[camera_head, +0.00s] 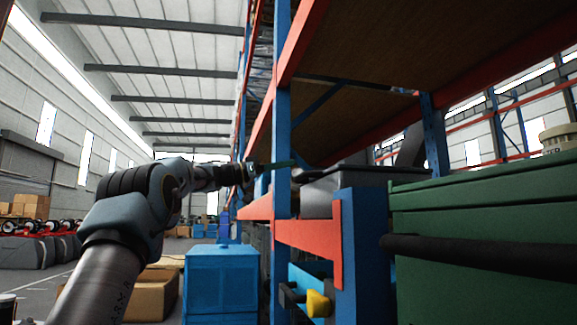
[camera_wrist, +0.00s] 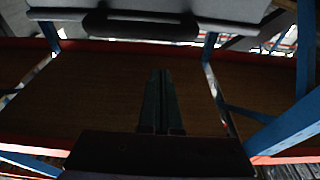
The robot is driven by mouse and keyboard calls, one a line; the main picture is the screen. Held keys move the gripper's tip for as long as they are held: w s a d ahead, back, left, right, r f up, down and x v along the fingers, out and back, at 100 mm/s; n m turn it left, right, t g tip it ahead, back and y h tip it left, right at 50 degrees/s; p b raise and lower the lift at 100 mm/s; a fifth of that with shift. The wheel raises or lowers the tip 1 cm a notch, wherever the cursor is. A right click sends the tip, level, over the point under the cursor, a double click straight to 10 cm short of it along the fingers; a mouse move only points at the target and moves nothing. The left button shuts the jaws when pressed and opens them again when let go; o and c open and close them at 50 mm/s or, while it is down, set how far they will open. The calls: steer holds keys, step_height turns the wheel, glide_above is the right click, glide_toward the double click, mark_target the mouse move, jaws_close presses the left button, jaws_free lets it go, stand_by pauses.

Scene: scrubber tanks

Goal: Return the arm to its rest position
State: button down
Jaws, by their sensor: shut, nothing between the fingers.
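My arm reaches up from the lower left in the head view, and my gripper (camera_head: 278,165) points right, at the blue upright of the shelf rack. In the wrist view my gripper's two dark green fingers (camera_wrist: 161,100) lie side by side, shut with nothing between them. Behind them is a brown wooden shelf board (camera_wrist: 95,85). I cannot tell whether the fingertips touch the rack.
The rack's blue upright (camera_head: 282,110) and orange beam (camera_head: 308,237) stand close to my gripper. A grey tank (camera_head: 318,197) sits on the shelf. A green box (camera_head: 490,225) is at right. A blue cabinet (camera_head: 221,280) stands below. Open air lies left of my arm.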

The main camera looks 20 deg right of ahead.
steer(key=a+f, duration=0.6)
steer(key=f, duration=0.1)
steer(key=s+a+f+n+t+y+p, duration=0.1)
steer(key=s+f+n+y+p, duration=0.1)
steer(key=f+n+y, duration=0.35)
steer(key=s+a+f+n+t+y+p, duration=0.1)
steer(key=s+f+n+y+p, duration=0.15)
steer(key=f, duration=0.65)
steer(key=s+a+f+n+t+y+p, duration=0.1)
steer(key=s+f+n+y+p, duration=0.15)
steer(key=f, duration=0.45)
steer(key=s+a+f+n+y+p, duration=0.35)
steer(key=s+a+f+y, duration=0.2)
steer(key=s+a, duration=0.55)
steer(key=s+a+f+n+y+p, duration=0.35)
steer(key=s+a+f, duration=0.25)
steer(key=s+a, duration=0.45)
step_height(320, 180, up, 37)
steer(key=a+y+p, duration=0.1)
steer(key=p, duration=3.7)
steer(key=shift+s+a+r, duration=0.15)
steer(key=shift+s+r, duration=0.05)
steer(key=shift+s, duration=0.1)
